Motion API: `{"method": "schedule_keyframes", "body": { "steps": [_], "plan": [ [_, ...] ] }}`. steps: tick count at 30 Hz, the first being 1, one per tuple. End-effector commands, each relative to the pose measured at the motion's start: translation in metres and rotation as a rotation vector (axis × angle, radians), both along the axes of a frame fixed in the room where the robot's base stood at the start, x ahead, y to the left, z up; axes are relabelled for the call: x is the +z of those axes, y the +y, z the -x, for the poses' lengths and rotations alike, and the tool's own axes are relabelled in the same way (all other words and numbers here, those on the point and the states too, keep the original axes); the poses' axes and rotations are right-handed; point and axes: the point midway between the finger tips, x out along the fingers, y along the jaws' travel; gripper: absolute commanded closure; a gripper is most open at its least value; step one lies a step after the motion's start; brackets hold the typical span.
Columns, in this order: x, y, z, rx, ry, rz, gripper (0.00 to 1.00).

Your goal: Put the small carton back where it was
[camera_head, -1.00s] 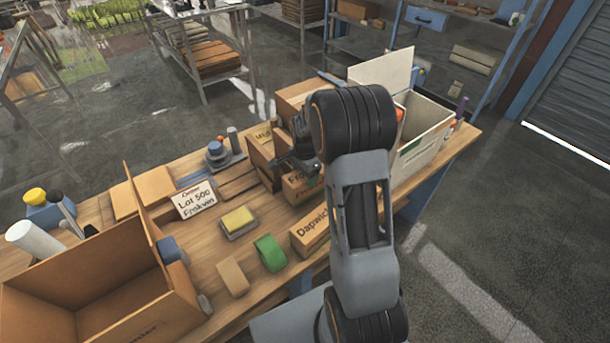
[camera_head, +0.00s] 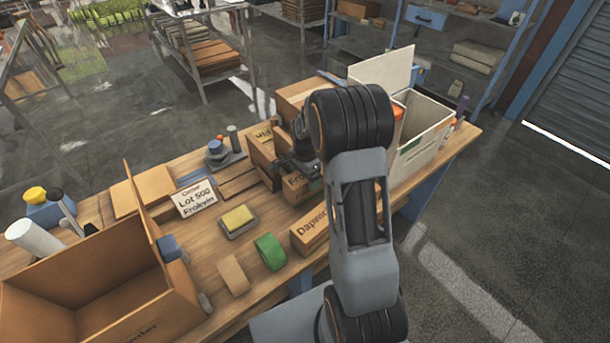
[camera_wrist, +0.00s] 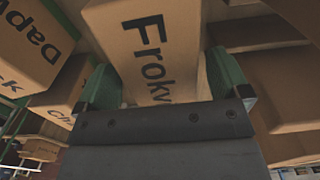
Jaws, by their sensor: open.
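The small carton (camera_wrist: 150,40), printed "Frokv…", stands among other cartons on the workbench. In the head view the carton (camera_head: 294,186) is partly hidden behind my gripper (camera_head: 292,165). In the wrist view my gripper (camera_wrist: 165,88) has its two green-padded fingers on either side of this carton. The fingers are open, with the carton between them; whether a pad touches it I cannot tell. A white card (camera_head: 194,199) reading "Lot 500 Frokvin" stands on the bench to the left.
A "Dapwick" carton (camera_head: 309,232) lies at the bench's front edge, close to my arm. A "Fin…" carton (camera_head: 263,136) and others stand behind. A large open box (camera_head: 85,275) is left, a white bin (camera_head: 427,125) right. Green tape (camera_head: 269,251) and a yellow sponge (camera_head: 237,217) lie between.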

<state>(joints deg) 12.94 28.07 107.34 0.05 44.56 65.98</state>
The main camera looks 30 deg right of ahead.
Motion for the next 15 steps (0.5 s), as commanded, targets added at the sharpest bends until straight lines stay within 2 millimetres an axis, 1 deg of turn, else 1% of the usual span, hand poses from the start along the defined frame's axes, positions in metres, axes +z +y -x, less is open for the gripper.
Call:
{"method": "schedule_keyframes", "body": {
  "steps": [5,7,11,15],
  "plan": [
    [0.006,0.0,0.0,0.0,-0.002,0.001,0.06],
    [0.014,0.0,-0.001,0.0,-0.003,0.0,0.06],
    [0.037,0.0,-0.001,0.0,-0.005,0.001,0.06],
    [0.065,0.0,-0.001,0.0,-0.005,0.001,0.06]
  ]
}}
